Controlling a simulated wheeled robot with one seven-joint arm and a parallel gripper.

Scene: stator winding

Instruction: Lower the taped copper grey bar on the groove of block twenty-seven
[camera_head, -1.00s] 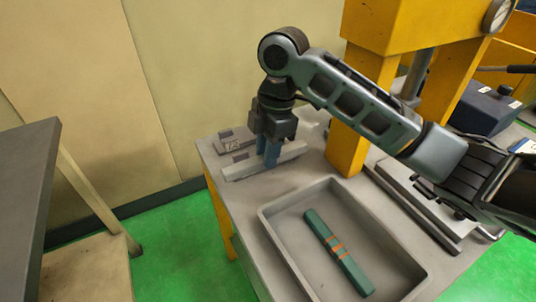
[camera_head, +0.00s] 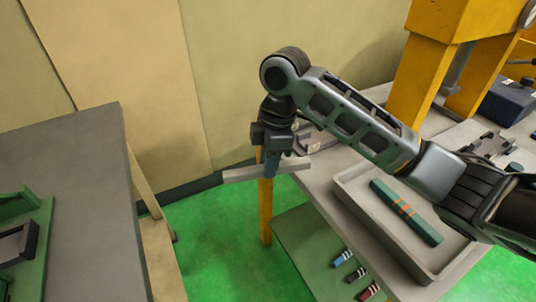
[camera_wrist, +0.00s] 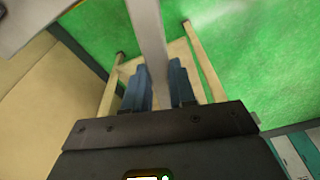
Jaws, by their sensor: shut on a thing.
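My gripper (camera_head: 271,165) is shut on a plain grey bar (camera_head: 240,174) and holds it crosswise in the air over the gap between the two tables. In the wrist view, the grey bar (camera_wrist: 149,35) runs up from between my blue fingers (camera_wrist: 158,88). No copper tape shows on its visible part. A teal bar with copper-orange bands (camera_head: 407,212) lies in the grey tray (camera_head: 352,205), apart from my gripper. I cannot make out which block is twenty-seven. A grey block with a white tag (camera_head: 313,147) sits behind my arm, its number unreadable.
A grey table (camera_head: 75,165) stands at left, with a green fixture holding a dark block (camera_head: 18,243) at its edge. A yellow press frame (camera_head: 425,75) stands on the right table. Several small coloured pieces (camera_head: 356,273) lie on its lower shelf. Green floor (camera_head: 205,235) lies between.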

